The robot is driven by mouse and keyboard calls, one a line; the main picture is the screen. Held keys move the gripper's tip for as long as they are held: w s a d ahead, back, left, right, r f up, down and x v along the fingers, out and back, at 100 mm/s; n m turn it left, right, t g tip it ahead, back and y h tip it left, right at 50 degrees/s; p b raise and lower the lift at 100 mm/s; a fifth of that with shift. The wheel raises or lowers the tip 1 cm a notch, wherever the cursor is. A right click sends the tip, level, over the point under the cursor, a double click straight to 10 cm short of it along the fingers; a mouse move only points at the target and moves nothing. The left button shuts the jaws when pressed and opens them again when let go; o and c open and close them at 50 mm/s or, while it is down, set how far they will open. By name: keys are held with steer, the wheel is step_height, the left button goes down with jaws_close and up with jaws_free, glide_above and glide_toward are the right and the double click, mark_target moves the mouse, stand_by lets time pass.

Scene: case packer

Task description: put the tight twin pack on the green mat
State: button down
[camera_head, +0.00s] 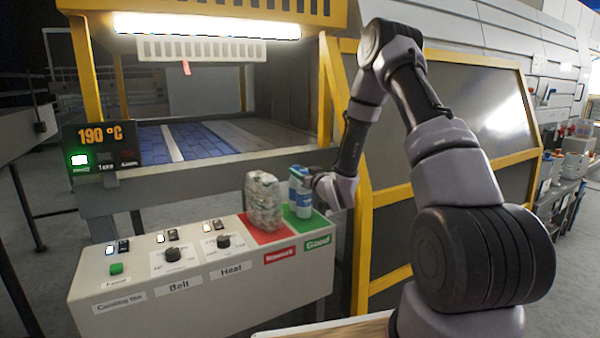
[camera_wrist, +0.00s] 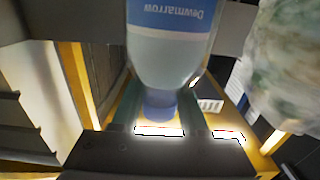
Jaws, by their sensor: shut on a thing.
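The tight twin pack (camera_head: 299,194), bottles with blue and white labels, stands upright at the green mat (camera_head: 317,222) on the right end of the control panel. I cannot tell whether its base touches the mat. My gripper (camera_head: 312,181) comes in from the right and is shut on the pack. In the wrist view a bottle of the pack (camera_wrist: 170,55) fills the middle, with an upside-down "Dewmarrow" label and a blue cap. The fingertips are mostly hidden in the head view.
A crinkled, loosely wrapped pack (camera_head: 263,201) stands on the red mat (camera_head: 274,237) marked "Rework", close left of the twin pack. It shows at right in the wrist view (camera_wrist: 290,70). Knobs and buttons line the panel (camera_head: 190,290). A yellow-framed guard (camera_head: 375,240) stands right of it.

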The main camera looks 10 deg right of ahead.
steer(key=shift+f, duration=0.5)
steer(key=shift+c, duration=1.7)
jaws_free()
steer(key=shift+f, duration=0.1)
steer(key=shift+s, duration=0.1)
steer(key=v, duration=1)
steer(key=shift+s, duration=0.3)
steer(key=shift+d, duration=0.15)
